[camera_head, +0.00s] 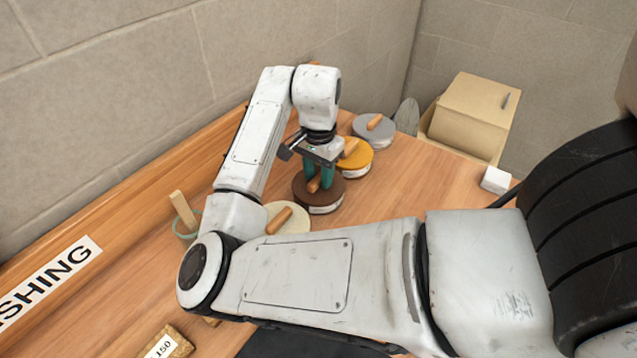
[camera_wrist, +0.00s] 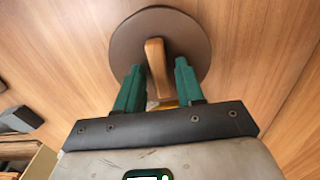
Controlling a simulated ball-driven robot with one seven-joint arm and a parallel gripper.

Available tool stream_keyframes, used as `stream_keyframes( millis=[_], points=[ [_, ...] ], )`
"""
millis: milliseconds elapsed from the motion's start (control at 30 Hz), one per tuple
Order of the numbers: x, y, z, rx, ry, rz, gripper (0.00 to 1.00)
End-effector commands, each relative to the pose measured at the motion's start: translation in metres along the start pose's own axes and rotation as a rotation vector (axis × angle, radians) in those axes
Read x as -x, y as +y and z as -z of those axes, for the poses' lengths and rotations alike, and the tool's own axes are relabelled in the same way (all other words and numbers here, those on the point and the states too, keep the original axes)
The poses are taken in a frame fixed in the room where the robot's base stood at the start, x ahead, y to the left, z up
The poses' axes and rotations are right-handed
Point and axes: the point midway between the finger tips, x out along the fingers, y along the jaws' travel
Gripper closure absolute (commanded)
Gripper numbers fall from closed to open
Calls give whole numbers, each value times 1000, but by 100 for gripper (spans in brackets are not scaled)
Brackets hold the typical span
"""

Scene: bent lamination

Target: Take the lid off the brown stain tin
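The brown stain tin (camera_head: 325,203) stands on the wooden bench, its brown lid (camera_head: 303,192) on it. The lid has an orange-brown wooden handle (camera_head: 314,185). In the wrist view the round brown lid (camera_wrist: 192,30) lies ahead of my gripper, with the handle (camera_wrist: 156,65) upright in the picture. My gripper (camera_head: 320,180) is over the tin, pointing down. Its green fingers are apart, one on each side of the handle's near end, with gaps visible in the wrist view (camera_wrist: 160,72). Whether the fingertips touch the lid I cannot tell.
A yellow-lidded tin (camera_head: 357,160) and a grey-lidded tin (camera_head: 373,130) stand behind the brown one. A cream-lidded tin (camera_head: 296,217) is in front, partly behind my arm. A tan box (camera_head: 472,115) and a white block (camera_head: 495,180) are at right. A wall runs along the left.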

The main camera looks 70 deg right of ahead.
Motion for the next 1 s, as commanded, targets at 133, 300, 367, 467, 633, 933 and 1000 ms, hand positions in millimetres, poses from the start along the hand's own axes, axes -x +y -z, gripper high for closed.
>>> stream_keyframes(
  millis=[133,300,367,467,633,933,1000],
  points=[
    [0,0,0,0,0,0,77],
    [0,0,0,0,0,0,93],
    [0,0,0,0,0,0,99],
    [0,0,0,0,0,0,100],
    [1,0,0,0,0,0,100],
    [10,0,0,-1,2,1,100],
    [17,0,1,-2,2,3,100]
  ],
)
